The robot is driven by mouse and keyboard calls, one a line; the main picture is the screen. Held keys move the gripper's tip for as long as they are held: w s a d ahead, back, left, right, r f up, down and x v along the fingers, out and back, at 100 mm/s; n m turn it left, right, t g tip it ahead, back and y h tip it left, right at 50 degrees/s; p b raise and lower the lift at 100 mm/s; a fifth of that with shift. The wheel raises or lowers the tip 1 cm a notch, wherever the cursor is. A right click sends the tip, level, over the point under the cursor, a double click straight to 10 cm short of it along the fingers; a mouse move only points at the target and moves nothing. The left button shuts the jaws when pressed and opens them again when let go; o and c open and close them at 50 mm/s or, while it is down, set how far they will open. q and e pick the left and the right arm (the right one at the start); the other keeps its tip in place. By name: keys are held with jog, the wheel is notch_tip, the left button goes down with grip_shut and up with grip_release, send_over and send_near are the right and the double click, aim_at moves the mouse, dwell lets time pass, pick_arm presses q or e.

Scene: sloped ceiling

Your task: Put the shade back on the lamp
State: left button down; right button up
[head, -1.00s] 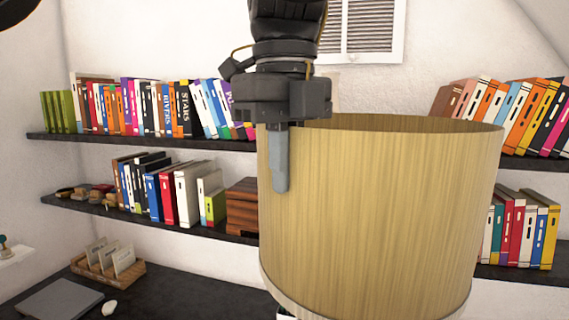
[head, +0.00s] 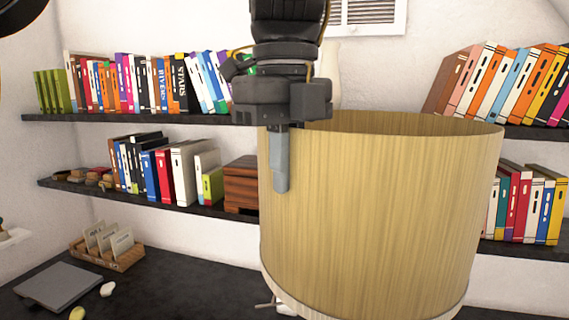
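The lampshade (head: 385,215) is a large tan, wood-grained drum with a pale lower band, close in front of the head camera. My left gripper (head: 279,160) comes down from the top of the picture onto the shade's left rim. One grey finger lies against the outside wall; the other is hidden, apparently inside the rim. The shade hangs upright in this grip. The lamp itself cannot be made out; a small white piece (head: 286,309) shows under the shade's lower left edge. My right gripper is not in view.
A dark desk (head: 185,285) lies below, with a grey flat slab (head: 58,286), a wooden card holder (head: 122,258) and small pale objects. Two dark wall shelves with books (head: 150,83) run behind. A wooden box (head: 240,185) sits on the lower shelf. The shade hides the desk's right part.

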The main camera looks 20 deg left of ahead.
pick_arm(q)
jog(key=shift+f+b, duration=3.15)
jog(key=shift+f, duration=1.05)
jog(key=c, duration=1.6)
grip_release()
jog(key=shift+s+f, duration=0.1)
jog(key=shift+o, duration=0.2)
notch_tip(320, 180, up, 11)
jog(key=p, duration=0.8)
send_over(285, 231)
jog(key=shift+a+f, duration=0.1)
